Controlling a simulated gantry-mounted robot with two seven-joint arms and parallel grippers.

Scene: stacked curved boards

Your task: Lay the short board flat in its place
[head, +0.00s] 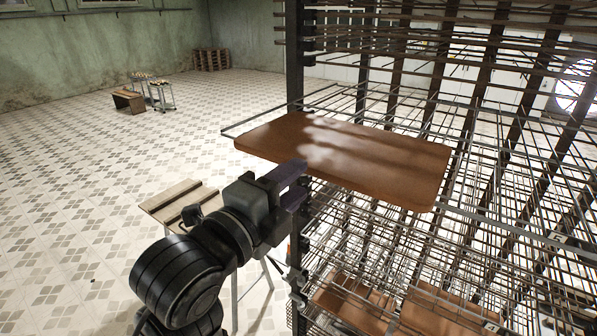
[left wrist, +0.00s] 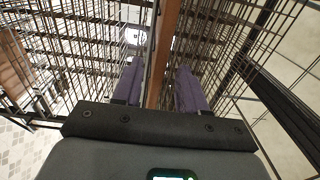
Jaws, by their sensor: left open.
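A brown board (head: 345,158) with rounded corners lies about flat on a wire shelf of the rack, its near left edge towards my arm. I take it for the short board. My left gripper (head: 293,184) is at that edge, with its purple fingers open. In the left wrist view the board shows edge-on as a brown strip (left wrist: 163,55) between the two fingers (left wrist: 158,88). It looks closer to the right finger; I cannot tell whether they touch. The board hides part of the shelf under it. My right gripper is not in view.
The tall wire rack (head: 294,60) has dark posts and many close shelves above and below the board. More brown boards (head: 440,312) lie on a lower shelf. A small wooden-topped table (head: 180,200) stands left of the rack, behind my arm. The tiled floor (head: 90,190) at left is mostly clear.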

